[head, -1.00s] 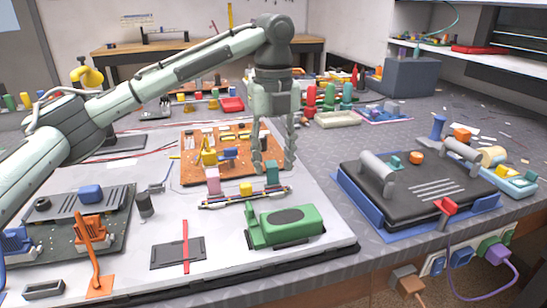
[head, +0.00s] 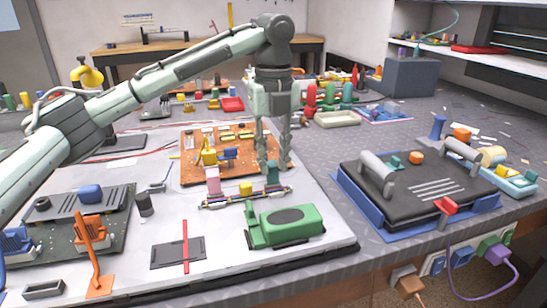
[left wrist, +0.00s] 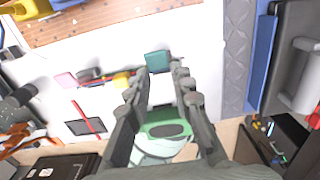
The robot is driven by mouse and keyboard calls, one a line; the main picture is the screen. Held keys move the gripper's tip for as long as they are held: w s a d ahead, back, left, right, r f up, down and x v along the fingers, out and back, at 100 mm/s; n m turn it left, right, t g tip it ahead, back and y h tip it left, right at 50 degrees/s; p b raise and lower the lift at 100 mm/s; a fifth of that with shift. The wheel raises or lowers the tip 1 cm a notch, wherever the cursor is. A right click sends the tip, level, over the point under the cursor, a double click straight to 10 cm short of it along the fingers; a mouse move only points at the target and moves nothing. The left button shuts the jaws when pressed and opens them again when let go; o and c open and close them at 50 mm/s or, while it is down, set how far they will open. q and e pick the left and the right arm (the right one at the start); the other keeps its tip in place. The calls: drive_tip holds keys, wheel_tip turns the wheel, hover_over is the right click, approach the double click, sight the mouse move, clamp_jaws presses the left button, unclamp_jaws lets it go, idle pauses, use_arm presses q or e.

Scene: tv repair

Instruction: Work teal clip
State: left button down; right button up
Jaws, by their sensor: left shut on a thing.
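The teal clip (head: 272,175) is a small upright block at the right end of a thin strip with coloured wires (head: 235,199) on the white work mat. A pink block (head: 213,182) and a yellow block (head: 246,188) stand on the same strip. My left gripper (head: 273,165) points down from above and is shut on the teal clip. In the left wrist view the clip (left wrist: 158,61) shows between the fingertips (left wrist: 161,70). The clip looks upright, still at the strip. My right gripper is not in view.
A green tool-like block (head: 285,226) lies just in front of the strip. An orange circuit board (head: 190,174) lies behind it. A black panel with grey handles (head: 430,190) sits in a blue tray at the right. A black pad with a red bar (head: 166,253) lies front left.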

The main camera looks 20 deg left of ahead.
sight(274, 184)
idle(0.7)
use_arm(q)
drive_tip(key=c, duration=1.3)
unclamp_jaws()
wheel_tip(274, 184, up, 12)
drive_tip(key=shift+r, duration=0.1)
drive_tip(key=shift+c, duration=0.5)
